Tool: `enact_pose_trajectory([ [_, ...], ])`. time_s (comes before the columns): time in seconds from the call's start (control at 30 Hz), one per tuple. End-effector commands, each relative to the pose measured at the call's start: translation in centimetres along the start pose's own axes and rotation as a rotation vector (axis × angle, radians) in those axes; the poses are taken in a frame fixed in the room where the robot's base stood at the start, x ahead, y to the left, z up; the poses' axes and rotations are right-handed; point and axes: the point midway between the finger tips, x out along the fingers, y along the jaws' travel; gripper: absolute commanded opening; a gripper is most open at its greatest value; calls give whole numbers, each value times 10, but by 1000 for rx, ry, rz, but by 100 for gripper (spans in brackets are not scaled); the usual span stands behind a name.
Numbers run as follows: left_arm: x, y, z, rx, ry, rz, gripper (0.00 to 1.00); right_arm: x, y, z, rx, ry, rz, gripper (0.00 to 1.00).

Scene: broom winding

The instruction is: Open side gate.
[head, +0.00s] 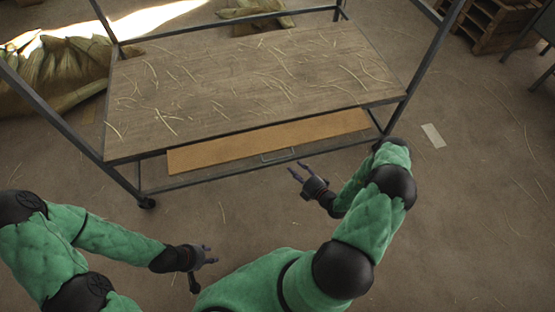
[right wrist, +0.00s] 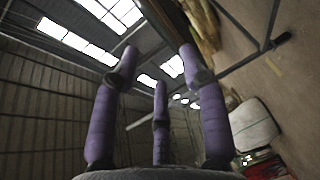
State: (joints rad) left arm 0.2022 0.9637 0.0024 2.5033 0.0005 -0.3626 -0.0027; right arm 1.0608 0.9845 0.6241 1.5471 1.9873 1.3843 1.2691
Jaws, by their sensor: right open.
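A metal-framed cart with a wooden top (head: 230,85) stands ahead in the head view. Under its near edge is a long tan wooden panel (head: 225,150) with a thin wire handle (head: 278,156) at its lower edge. I cannot tell for sure whether this panel is the side gate. My right gripper (head: 298,170) is open and empty, just in front of the handle and apart from it. In the right wrist view its purple fingers (right wrist: 158,72) are spread with nothing between them. My left gripper (head: 210,255) is empty, its fingers spread, low in front of the cart.
Straw strands lie on the cart top and floor. Metal posts rise at the cart's corners, with a caster (head: 147,203) at the near left. The floor at the right is mostly clear.

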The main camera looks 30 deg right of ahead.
Motion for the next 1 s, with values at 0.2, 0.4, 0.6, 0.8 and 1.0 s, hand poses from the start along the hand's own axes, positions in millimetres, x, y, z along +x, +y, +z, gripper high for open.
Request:
enact_pose_trajectory([
  [0.2, 11, -4, 0, 0, 0, 0, 40, 39, -2, -2, -3, 7, 1, 44],
  [0.4, 19, -7, -1, 0, 0, 0, 40, 72, -2, -3, -3, 8, 1, 44],
  [0.6, 24, -9, -1, 0, 0, 0, 40, 91, -1, -2, -3, 6, 0, 44],
  [0.8, 25, -9, -1, 0, 0, 0, 40, 97, 0, -2, -2, 5, -1, 44],
  [1.0, 24, -9, -1, 0, 0, 0, 40, 97, 0, -2, -2, 5, -1, 41],
])
